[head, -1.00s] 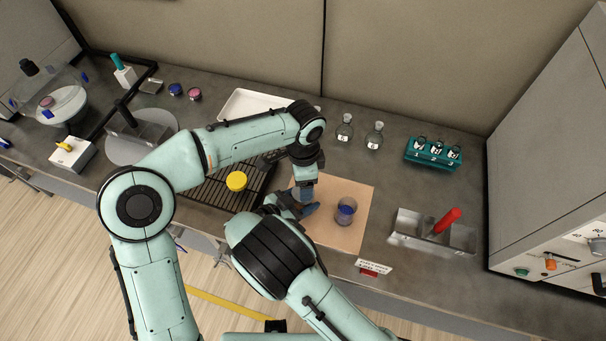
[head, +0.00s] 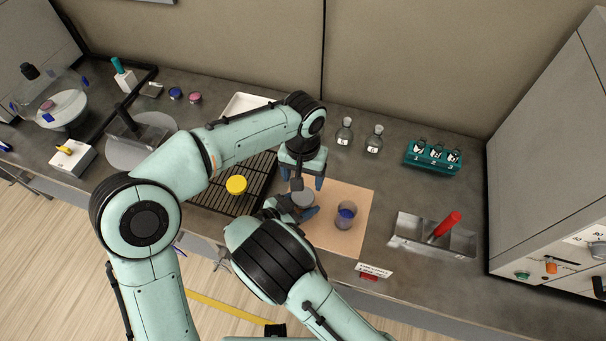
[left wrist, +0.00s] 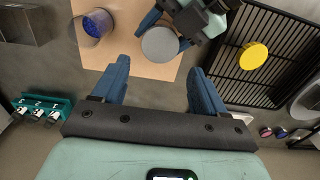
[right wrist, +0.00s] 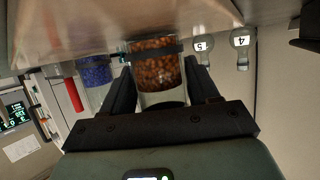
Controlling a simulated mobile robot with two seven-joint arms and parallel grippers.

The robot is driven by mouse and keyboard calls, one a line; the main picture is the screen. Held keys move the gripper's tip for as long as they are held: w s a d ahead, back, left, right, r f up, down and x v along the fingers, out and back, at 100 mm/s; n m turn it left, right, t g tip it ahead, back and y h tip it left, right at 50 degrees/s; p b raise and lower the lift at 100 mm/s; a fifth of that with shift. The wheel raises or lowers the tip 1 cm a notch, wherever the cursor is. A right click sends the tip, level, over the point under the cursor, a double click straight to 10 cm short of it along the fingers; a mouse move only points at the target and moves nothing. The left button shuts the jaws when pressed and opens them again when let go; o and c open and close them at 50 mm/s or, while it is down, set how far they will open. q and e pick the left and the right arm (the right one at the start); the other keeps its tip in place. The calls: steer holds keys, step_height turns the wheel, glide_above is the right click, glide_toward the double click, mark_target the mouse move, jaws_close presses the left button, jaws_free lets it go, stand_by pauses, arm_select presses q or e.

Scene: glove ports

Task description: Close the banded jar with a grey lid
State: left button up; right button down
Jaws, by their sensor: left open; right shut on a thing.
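The banded jar (right wrist: 156,68), with brown beads and a dark band, is between the fingers of my right gripper (right wrist: 163,90), which is shut on it. The right wrist picture is upside down. The grey lid (head: 303,199) lies as a flat disc over the jar, between the right fingertips; it also shows in the left wrist view (left wrist: 160,44). I cannot tell how tightly it sits. My left gripper (head: 307,180) is open and empty just above the lid. It also shows in the left wrist view (left wrist: 158,75), its fingers apart and clear of the lid.
A jar with blue contents (head: 346,216) stands on the tan mat (head: 345,245), right of the held jar. A yellow lid (head: 236,185) lies on the black rack (head: 213,196). Flasks (head: 374,140), a teal vial rack (head: 432,156) and a metal tray (head: 410,229) stand further right.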

mark_target(303, 196)
arm_select(q)
steer(key=shift+f, duration=4)
steer(key=c, duration=0.9)
steer(key=m, duration=0.5)
steer(key=o, duration=1.3)
steer(key=shift+c, duration=0.2)
steer(key=shift+r, duration=0.15)
step_height(303, 196, up, 12)
